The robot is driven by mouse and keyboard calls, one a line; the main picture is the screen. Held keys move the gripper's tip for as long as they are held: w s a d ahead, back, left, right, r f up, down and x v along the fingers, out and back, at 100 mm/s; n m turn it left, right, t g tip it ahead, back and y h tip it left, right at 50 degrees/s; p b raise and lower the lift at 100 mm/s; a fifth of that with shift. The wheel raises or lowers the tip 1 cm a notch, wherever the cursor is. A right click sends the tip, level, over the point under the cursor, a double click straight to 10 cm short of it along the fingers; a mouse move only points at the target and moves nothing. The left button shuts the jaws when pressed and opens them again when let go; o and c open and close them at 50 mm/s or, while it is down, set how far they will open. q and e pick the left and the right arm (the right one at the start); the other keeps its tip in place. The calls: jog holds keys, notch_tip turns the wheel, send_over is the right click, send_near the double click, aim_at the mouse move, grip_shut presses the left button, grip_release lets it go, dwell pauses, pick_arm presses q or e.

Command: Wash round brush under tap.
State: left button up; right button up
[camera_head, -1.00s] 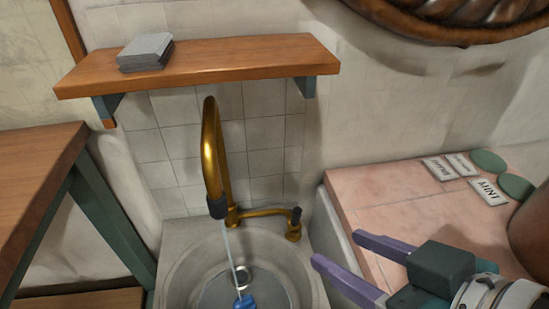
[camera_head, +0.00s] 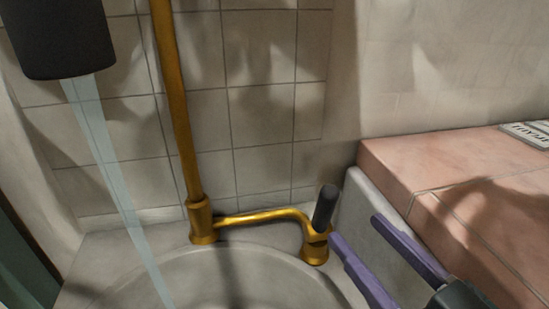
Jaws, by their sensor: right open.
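The brass tap (camera_head: 179,110) stands at the back of the grey stone sink (camera_head: 225,270). Its dark nozzle (camera_head: 62,38) is at the upper left, and a stream of water (camera_head: 112,170) runs from it down into the sink. A brass side pipe leads to a valve with a black tap handle (camera_head: 325,207). My right gripper (camera_head: 354,226) is open and empty, its two purple fingers just right of the handle in the picture. I cannot tell whether they touch it. The round brush is not in view. My left gripper is not in view.
A pink tiled counter (camera_head: 470,195) rises at the right, close beside my right gripper, with a lettered card (camera_head: 530,133) on it. A tiled wall (camera_head: 265,115) stands behind the tap. A dark green post (camera_head: 22,265) shows at the lower left edge.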

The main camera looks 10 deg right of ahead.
aim_at(333, 208)
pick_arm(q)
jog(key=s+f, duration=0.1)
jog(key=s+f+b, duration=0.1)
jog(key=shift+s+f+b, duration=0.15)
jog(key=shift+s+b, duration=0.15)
pick_arm(e)
jog(key=shift+w+a+f, duration=0.15)
jog(key=shift+w+a, duration=0.1)
jog(key=shift+w, duration=0.35)
jog(key=shift+w+a+f, duration=0.15)
jog(key=shift+w+a, duration=0.1)
jog(key=shift+w, duration=0.3)
pick_arm(q)
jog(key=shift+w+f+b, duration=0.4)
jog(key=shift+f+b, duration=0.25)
jog(key=shift+b, duration=0.1)
pick_arm(e)
jog(key=x, duration=0.4)
jog(key=shift+w+r, duration=0.1)
jog(key=shift+w, duration=0.25)
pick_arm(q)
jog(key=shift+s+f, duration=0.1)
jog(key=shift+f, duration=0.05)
pick_arm(e)
jog(key=shift+w+a, duration=0.15)
jog(key=shift+w, duration=0.2)
grip_shut()
jog(key=shift+r, duration=0.1)
